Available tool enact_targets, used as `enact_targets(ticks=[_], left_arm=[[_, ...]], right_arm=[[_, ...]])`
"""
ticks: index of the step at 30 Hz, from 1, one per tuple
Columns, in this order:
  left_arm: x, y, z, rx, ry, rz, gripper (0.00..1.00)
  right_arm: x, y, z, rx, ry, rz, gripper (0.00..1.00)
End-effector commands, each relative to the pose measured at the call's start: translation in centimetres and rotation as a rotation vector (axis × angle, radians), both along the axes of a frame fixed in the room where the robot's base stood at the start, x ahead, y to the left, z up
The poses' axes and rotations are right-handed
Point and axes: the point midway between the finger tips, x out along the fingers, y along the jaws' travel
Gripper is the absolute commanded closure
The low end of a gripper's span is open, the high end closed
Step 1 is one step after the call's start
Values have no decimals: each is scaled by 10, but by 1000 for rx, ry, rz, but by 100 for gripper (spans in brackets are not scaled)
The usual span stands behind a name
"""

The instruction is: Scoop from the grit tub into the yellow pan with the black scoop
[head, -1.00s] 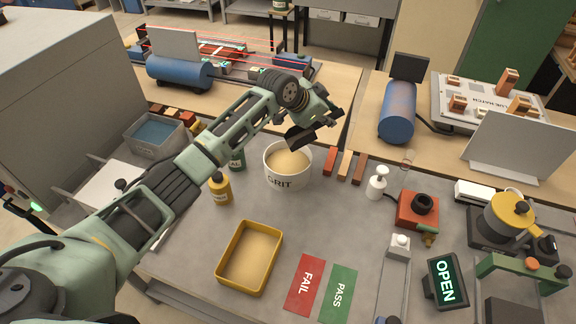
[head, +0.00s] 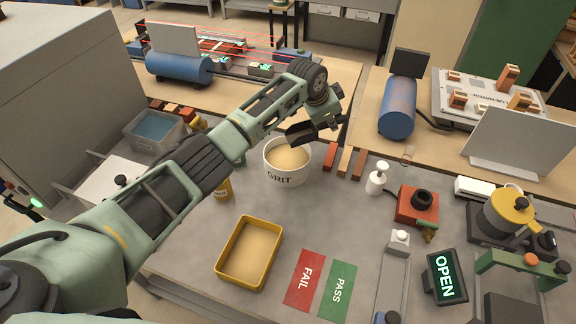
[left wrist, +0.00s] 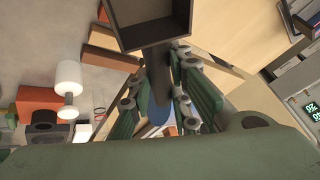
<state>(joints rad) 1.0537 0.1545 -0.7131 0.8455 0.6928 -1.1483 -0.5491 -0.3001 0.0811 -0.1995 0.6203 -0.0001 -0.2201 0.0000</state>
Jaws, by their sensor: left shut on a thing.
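The white grit tub (head: 287,176) stands on the grey table, with tan grit (head: 288,157) inside. My left gripper (head: 322,122) is shut on the handle of the black scoop (head: 300,133), above the tub's back right rim. The scoop is in the air over the tub, apart from the grit as far as I can see. In the left wrist view the scoop (left wrist: 150,30) is a dark open box with no grit visible in it; the fingers close round its handle. The yellow pan (head: 273,262) lies in front of the tub; whether its tan floor is grit I cannot tell. My right gripper is out of view.
A yellow bottle (head: 224,190), partly behind my arm, stands left of the tub. FAIL (head: 305,280) and PASS (head: 338,292) mats lie right of the pan.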

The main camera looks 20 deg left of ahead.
Motion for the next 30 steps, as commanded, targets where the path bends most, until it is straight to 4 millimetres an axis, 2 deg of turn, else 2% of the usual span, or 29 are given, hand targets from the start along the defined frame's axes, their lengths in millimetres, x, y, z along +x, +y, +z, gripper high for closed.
enact_targets(ticks=[8, 24, 30], left_arm=[[0, 0, 2, -1, -1, -1, 100], [0, -1, 51, -2, 0, 0, 100], [0, 0, 51, -2, 0, 0, 100]], right_arm=[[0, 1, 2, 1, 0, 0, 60], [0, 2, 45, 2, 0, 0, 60], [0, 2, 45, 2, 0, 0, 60]])
